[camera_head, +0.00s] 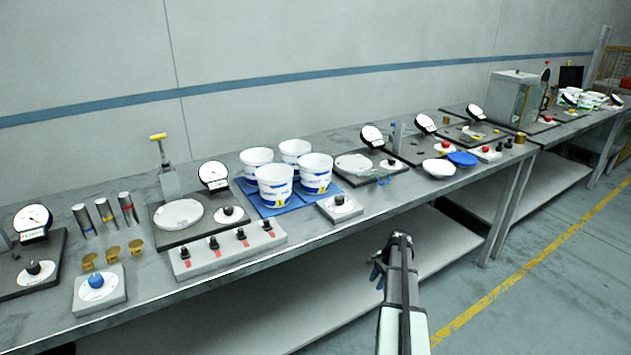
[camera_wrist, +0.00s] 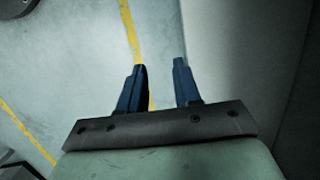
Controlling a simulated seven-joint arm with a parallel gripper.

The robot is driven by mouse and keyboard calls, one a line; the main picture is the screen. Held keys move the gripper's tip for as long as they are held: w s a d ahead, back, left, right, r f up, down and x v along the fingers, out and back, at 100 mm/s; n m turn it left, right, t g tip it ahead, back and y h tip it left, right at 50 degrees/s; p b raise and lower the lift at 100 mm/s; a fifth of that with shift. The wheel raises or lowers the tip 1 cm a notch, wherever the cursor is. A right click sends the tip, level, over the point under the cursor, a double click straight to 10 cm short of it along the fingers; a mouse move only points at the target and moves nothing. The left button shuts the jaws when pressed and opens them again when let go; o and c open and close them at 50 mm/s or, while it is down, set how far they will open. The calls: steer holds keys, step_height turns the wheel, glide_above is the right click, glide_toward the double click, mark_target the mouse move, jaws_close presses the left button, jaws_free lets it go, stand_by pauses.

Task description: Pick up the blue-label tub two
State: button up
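Several white tubs with blue and yellow labels stand close together on a blue mat (camera_head: 251,194) on the bench. The front pair is a left tub (camera_head: 274,187) and a right tub (camera_head: 315,174); behind are a left tub (camera_head: 256,160) and a right tub (camera_head: 294,150). I cannot tell which one is tub two. My gripper (camera_head: 377,272) is in front of the bench edge, apart from the tubs and lower than the bench top. In the wrist view its blue fingers (camera_wrist: 160,88) are spread with nothing between them, over the floor.
The bench (camera_head: 330,232) holds a switch strip (camera_head: 228,248), a dial box (camera_head: 339,208) just in front of the tubs, and gauges on both sides. A lower shelf (camera_head: 300,300) runs beneath. The floor in front is clear.

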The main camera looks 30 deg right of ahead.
steer(key=s+d+r+m+t+h, duration=0.1)
steer(key=s+d+r+m, duration=0.15)
steer(key=d+r, duration=1.05)
steer(key=s+d+r+m+t+h, duration=0.1)
steer(key=d+r+m, duration=0.2)
steer(key=d+r, duration=0.9)
steer(key=shift+n+g, duration=0.4)
steer(key=shift+n, duration=0.55)
steer(key=w+a+r, duration=0.3)
steer(key=w, duration=0.1)
steer(key=w+a+r, duration=0.7)
steer(key=w+a, duration=0.1)
steer(key=w, duration=0.1)
steer(key=shift+a+r, duration=0.1)
steer(key=shift+r, duration=0.3)
steer(key=w+a+r+n+g, duration=0.1)
steer(key=w+a+r, duration=0.25)
steer(key=a, duration=0.25)
steer(key=w+a+r+n, duration=0.1)
steer(key=w+a+r, duration=0.2)
steer(key=w+a, duration=0.3)
step_height(320, 180, up, 5)
steer(key=n+g, duration=0.1)
glide_above(324, 175)
step_height(324, 175, down, 8)
steer(key=shift+w+f, duration=0.1)
steer(key=shift+w, duration=0.05)
steer(key=shift+d+f, duration=0.1)
steer(key=shift+f, duration=2.6)
